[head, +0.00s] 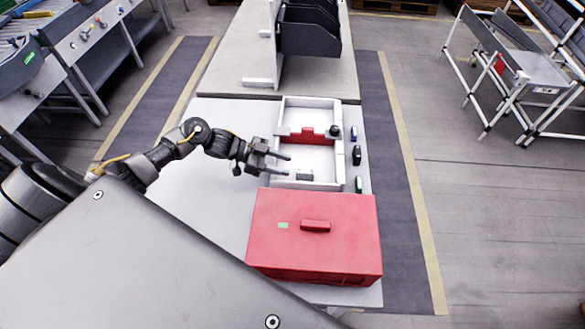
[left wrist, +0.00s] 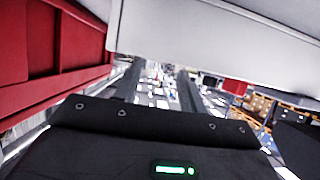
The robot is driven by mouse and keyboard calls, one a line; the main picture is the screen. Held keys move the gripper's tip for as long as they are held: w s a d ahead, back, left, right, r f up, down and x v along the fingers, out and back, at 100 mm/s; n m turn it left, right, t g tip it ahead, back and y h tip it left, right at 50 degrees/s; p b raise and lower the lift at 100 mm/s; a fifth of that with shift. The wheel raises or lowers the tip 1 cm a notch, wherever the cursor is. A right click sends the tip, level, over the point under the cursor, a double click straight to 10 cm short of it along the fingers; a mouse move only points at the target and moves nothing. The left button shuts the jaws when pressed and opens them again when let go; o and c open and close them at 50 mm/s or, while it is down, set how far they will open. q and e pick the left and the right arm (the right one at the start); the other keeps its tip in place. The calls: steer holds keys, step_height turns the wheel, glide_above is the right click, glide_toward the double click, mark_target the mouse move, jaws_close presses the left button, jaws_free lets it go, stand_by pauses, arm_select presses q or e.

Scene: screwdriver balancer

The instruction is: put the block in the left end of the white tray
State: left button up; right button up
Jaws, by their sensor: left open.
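The white tray (head: 341,160) lies on the table, with a far and a near compartment and a red piece (head: 307,135) at the divider between them. A small grey block-like shape (head: 304,174) shows at the near end of the tray; I cannot tell surely that it is the block. My left gripper (head: 288,165) reaches in from the left, with its fingertips over the near compartment's left side. It is open, and in the left wrist view nothing shows between its fingers (left wrist: 157,90). A pale wall (left wrist: 220,45) crosses above them there. My right gripper is out of view.
A red toolbox (head: 340,250) with a handle stands right in front of the tray. A black knob (head: 333,131) sits by the tray's right wall. A blue item (head: 353,133), a black item (head: 356,155) and a green-black item (head: 358,184) line the right edge. Dark bins (head: 310,35) stand behind.

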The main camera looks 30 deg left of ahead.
arm_select(q)
steer(key=b+v, duration=0.1)
steer(key=v, duration=0.6)
steer(key=shift+a, duration=0.1)
steer(key=shift+s, duration=0.15)
